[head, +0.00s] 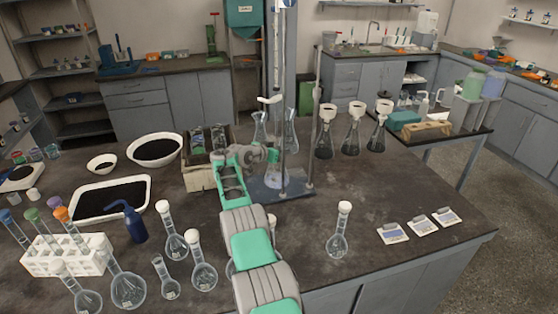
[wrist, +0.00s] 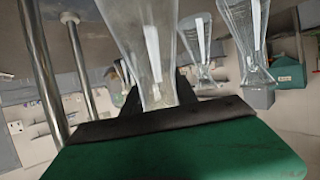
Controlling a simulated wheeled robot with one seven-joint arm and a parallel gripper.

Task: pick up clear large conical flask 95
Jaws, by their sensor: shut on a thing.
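My gripper (head: 270,156) is shut on the neck of a clear conical flask (head: 277,180), whose body shows just below the jaws in the head view, over the stand's dark base plate. I cannot tell whether it touches the plate. In the wrist view, which looks tilted over, my gripper's dark fingers (wrist: 157,101) close around the narrow part of this clear flask (wrist: 155,55), which has a white label strip. I cannot read a number on it. Two other clear flasks stand behind in the head view, one at left (head: 259,128) and one at right (head: 291,132).
A metal stand (head: 312,125) with upright rods rises right beside my gripper. A wooden crate (head: 201,177) stands close on the left. Several white-topped dark flasks (head: 351,138) stand behind right.

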